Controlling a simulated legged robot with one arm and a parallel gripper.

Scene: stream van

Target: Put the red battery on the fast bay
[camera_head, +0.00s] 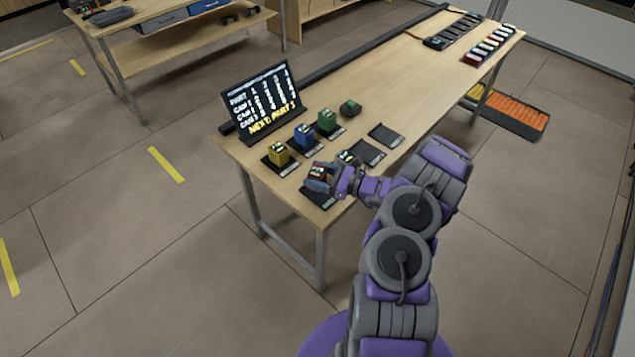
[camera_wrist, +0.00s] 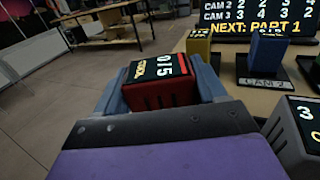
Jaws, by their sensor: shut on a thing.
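The red battery (camera_wrist: 160,88) has a black top label with white digits. My gripper (camera_head: 322,174) is shut on it, with a blue-grey finger on each side in the wrist view. In the head view the battery (camera_head: 318,178) is above the near corner of the wooden table, over a dark pad (camera_head: 322,199) with a greenish label. A gap between battery and pad cannot be judged. Two more dark pads, one in the middle (camera_head: 369,153) and one further back (camera_head: 386,135), lie to the right. Their labels are too small to read, so I cannot tell which is the fast bay.
Yellow (camera_head: 279,153), blue (camera_head: 304,136) and green (camera_head: 327,120) blocks stand on pads before a black sign (camera_head: 265,100). A grey block marked 3 (camera_wrist: 296,130) stands close on the right in the wrist view. Several batteries (camera_head: 490,45) line the far table end.

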